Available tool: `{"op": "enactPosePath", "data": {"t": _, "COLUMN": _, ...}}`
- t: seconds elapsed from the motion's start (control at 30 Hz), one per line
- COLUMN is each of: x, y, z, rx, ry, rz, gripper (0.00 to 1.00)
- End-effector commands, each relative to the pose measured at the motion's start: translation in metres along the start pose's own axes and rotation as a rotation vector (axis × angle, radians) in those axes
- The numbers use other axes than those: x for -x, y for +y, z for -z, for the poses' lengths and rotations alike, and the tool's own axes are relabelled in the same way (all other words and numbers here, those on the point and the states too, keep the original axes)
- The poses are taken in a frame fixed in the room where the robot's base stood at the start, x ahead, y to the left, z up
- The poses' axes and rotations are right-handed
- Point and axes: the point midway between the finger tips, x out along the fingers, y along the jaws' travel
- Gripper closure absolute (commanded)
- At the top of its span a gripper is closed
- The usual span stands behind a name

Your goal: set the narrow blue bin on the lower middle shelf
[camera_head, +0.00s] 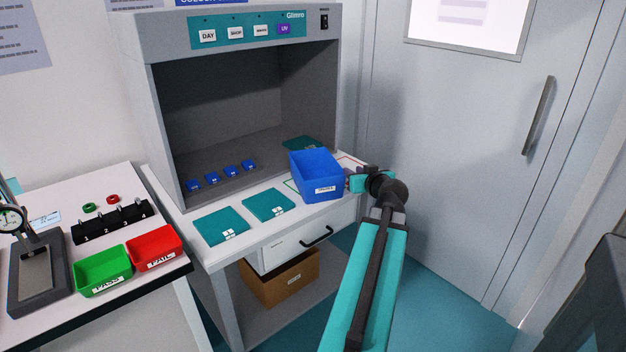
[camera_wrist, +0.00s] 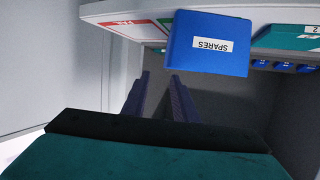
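The narrow blue bin (camera_head: 318,184), labelled SPARES, stands upright on the front right corner of the white bench top. In the wrist view the bin (camera_wrist: 208,55) shows its label upside down, just beyond the fingertips. My gripper (camera_head: 358,182) is close to the bin's right side in the head view. In the wrist view my gripper's two fingers (camera_wrist: 160,76) are apart with nothing between them; I cannot tell whether one touches the bin. The lower shelf (camera_head: 318,291) under the middle bench is grey and partly hidden by my arm.
A cardboard box (camera_head: 283,281) stands on the lower shelf, beneath a drawer with a black handle (camera_head: 316,238). Teal boards (camera_head: 222,226) lie on the bench top. A grey viewing booth (camera_head: 137,115) stands behind. Green (camera_head: 103,271) and red (camera_head: 154,248) bins sit on the left bench.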

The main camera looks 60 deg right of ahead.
Motion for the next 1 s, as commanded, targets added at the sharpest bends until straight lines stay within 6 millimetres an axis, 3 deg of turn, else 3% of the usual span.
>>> {"op": "enactPosePath", "data": {"t": 0.2, "x": 0.003, "y": -0.009, "z": 0.004, "rx": 0.04, "ry": -0.001, "rz": 0.026, "gripper": 0.74}}
{"op": "enactPosePath", "data": {"t": 0.63, "x": 0.001, "y": -0.009, "z": 0.004, "rx": 0.042, "ry": -0.001, "rz": 0.027, "gripper": 0.74}}
{"op": "enactPosePath", "data": {"t": 1.0, "x": -0.032, "y": -0.008, "z": 0.005, "rx": 0.041, "ry": -0.002, "rz": 0.026, "gripper": 0.74}}
